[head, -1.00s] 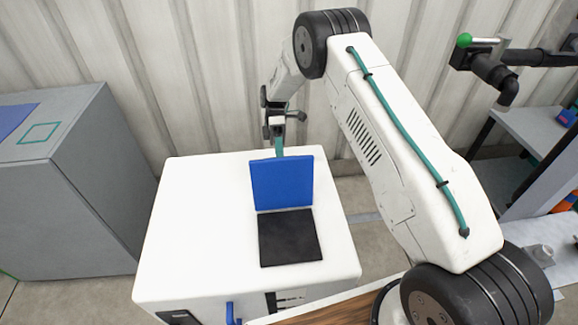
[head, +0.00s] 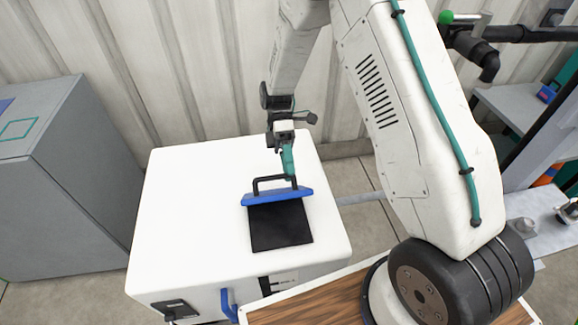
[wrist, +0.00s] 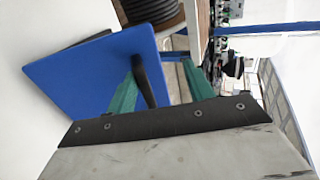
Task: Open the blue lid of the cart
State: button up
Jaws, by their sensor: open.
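The blue lid (head: 277,198) shows almost edge-on in the head view, tipped up over the far edge of a dark square opening (head: 281,228) in the white cart top (head: 190,205). Its black handle (head: 270,180) is on the side away from the head camera. My gripper (head: 290,180) is behind the lid at the right end of the handle. In the wrist view the blue lid (wrist: 90,75) fills the left, and my gripper (wrist: 163,70) is open, its green fingers on either side of the black handle (wrist: 150,80). Contact with the handle cannot be told.
A grey cabinet (head: 85,180) stands left of the cart. A corrugated wall (head: 190,70) is close behind. A blue handle (head: 228,303) is on the cart's front.

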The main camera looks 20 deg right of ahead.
jog(key=shift+o, duration=0.5)
jog(key=shift+s+d+r, duration=0.15)
jog(key=shift+s+r, duration=0.05)
jog(key=shift+s, duration=0.05)
jog(key=shift+w, duration=0.1)
jog(key=shift+o, duration=0.4)
jog(key=shift+v, duration=0.85)
jog(key=o, duration=0.7)
jog(key=shift+r+v, duration=0.2)
jog(key=shift+v, duration=2.2)
jog(key=shift+c, duration=0.2)
jog(key=shift+w+r, duration=0.15)
jog(key=shift+c, duration=1)
jog(key=shift+w+r, duration=0.15)
jog(key=shift+w, duration=0.05)
jog(key=c, duration=0.6)
jog(key=shift+w+d+r, duration=0.1)
jog(key=shift+w+r, duration=0.15)
jog(key=shift+w, duration=0.3)
jog(key=shift+c, duration=0.2)
